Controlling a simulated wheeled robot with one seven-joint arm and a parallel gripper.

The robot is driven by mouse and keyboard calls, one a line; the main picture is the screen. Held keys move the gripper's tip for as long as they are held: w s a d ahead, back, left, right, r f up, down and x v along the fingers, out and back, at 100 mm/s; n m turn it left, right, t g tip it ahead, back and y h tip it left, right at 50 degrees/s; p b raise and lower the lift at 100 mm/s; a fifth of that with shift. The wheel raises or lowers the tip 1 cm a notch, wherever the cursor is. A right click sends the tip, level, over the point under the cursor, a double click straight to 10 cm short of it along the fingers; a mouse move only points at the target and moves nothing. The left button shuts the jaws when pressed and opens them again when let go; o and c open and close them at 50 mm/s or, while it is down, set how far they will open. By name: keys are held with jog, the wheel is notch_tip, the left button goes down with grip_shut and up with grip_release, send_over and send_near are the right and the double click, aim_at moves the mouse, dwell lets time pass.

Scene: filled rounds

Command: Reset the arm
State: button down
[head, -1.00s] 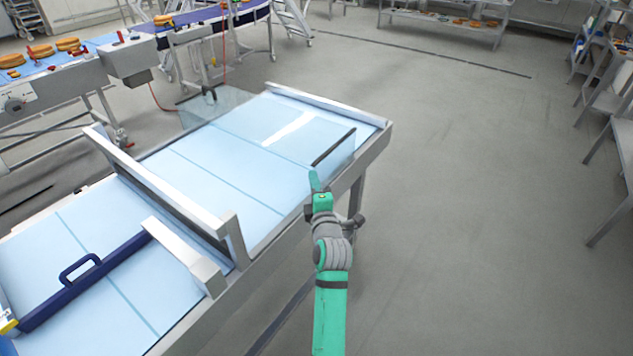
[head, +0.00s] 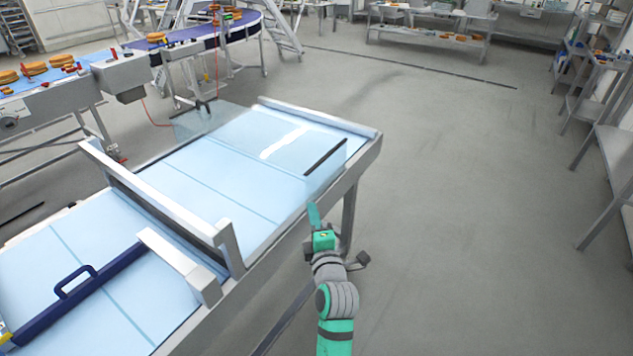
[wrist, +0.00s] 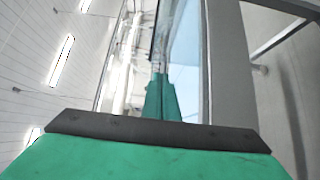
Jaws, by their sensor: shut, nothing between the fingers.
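My gripper (head: 314,215) is at the end of my green and grey arm, beside the right edge of the light blue conveyor table (head: 215,178) in the head view. Its green fingers are together and hold nothing. In the wrist view the closed fingers (wrist: 162,98) point forward, with the table's blue surface and metal side just to their right.
A clear panel with a black edge (head: 325,157) stands on the table near my gripper. A blue handled bar (head: 85,295) lies at the lower left. Round filled items (head: 33,69) sit on a conveyor at the back left. Grey floor (head: 450,200) is open to the right.

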jog(key=s+d+f+m+g+h, duration=0.1)
jog(key=s+d+f+m+h, duration=0.1)
jog(key=s+f+m, duration=0.65)
jog(key=s+d+f+m+h, duration=0.2)
jog(key=s+f+m, duration=0.2)
jog(key=s+f, duration=0.9)
jog(key=s+r+m, duration=0.3)
jog(key=s+m, duration=0.1)
jog(key=s, duration=1)
jog(key=s+d+r+m+g+h, duration=0.1)
jog(key=s+r+m, duration=0.3)
jog(key=s, duration=1)
jog(key=shift+s+d+m, duration=0.15)
jog(key=shift+s+m, duration=0.05)
jog(key=shift+m, duration=0.15)
